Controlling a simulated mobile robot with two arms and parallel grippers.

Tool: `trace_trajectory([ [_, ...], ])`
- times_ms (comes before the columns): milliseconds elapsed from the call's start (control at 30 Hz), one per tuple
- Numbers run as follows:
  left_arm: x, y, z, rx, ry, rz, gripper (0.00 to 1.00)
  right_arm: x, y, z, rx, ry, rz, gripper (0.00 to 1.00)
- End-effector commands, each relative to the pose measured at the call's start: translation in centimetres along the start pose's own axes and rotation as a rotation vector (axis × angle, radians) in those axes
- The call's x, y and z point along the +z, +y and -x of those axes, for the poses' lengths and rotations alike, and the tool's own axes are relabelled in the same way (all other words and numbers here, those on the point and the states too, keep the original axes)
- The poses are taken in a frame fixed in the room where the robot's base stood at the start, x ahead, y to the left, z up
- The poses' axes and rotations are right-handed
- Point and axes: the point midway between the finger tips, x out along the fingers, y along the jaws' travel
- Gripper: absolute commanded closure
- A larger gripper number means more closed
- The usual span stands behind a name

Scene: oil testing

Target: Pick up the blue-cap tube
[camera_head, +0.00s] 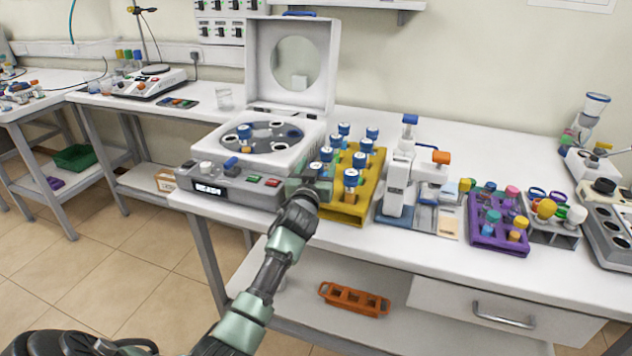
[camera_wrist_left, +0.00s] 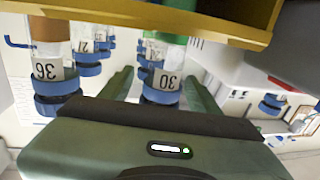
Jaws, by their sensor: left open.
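Several blue-cap tubes (camera_head: 351,178) stand upright in a yellow rack (camera_head: 345,212) at the front middle of the bench. My left gripper (camera_head: 309,182) is at the rack's front left corner, at the height of the caps. In the left wrist view, which looks upside down, a blue-cap tube labelled 30 (camera_wrist_left: 162,82) stands between the open fingers (camera_wrist_left: 158,88), with a gap visible on its left. Another blue-cap tube, labelled 36 (camera_wrist_left: 50,70), is left of the fingers. In the head view the gripper partly hides the nearest tube. My right gripper is not in view.
An open-lidded centrifuge (camera_head: 290,155) is left of the rack and holds one blue-cap tube (camera_head: 244,132). A white instrument (camera_head: 397,185) stands close on the right, then a purple rack (camera_head: 498,235). An orange rack (camera_head: 354,299) lies on the lower shelf.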

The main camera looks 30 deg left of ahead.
Motion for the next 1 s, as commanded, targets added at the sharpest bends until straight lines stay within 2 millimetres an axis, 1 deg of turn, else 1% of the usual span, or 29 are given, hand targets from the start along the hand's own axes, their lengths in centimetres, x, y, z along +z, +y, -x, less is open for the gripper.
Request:
trace_trajectory([
  [100, 0.0, 0.0, -0.6, 0.000, 0.000, -0.001, 0.38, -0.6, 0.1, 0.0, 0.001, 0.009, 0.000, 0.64],
  [300, 0.0, 0.0, -0.6, 0.000, 0.000, -0.001, 0.38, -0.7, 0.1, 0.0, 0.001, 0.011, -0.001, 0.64],
  [333, 0.0, 0.0, -0.6, 0.000, 0.000, 0.000, 0.44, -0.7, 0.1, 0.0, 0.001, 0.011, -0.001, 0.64],
  [367, 0.0, 0.0, -0.6, 0.000, 0.000, -0.001, 0.52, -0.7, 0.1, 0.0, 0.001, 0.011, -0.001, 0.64],
  [400, 0.0, 0.0, -0.6, 0.000, 0.000, 0.000, 0.63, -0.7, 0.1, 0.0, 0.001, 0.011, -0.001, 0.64],
  [467, 0.0, 0.0, -0.5, 0.000, 0.000, 0.000, 0.80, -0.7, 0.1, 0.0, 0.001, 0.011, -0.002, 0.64],
  [500, 0.0, 0.0, -0.5, 0.000, -0.001, 0.000, 0.91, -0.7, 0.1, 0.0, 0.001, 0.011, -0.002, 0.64],
  [533, 0.1, 0.0, -0.5, 0.000, -0.001, 0.000, 0.99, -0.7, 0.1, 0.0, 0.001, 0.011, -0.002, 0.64],
  [833, -0.1, 0.0, -0.5, 0.000, 0.000, 0.000, 1.00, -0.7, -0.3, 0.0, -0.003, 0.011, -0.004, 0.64],
  [1000, -1.4, 0.0, -0.6, -0.001, 0.003, -0.001, 1.00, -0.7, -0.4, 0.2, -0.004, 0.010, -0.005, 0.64],
])
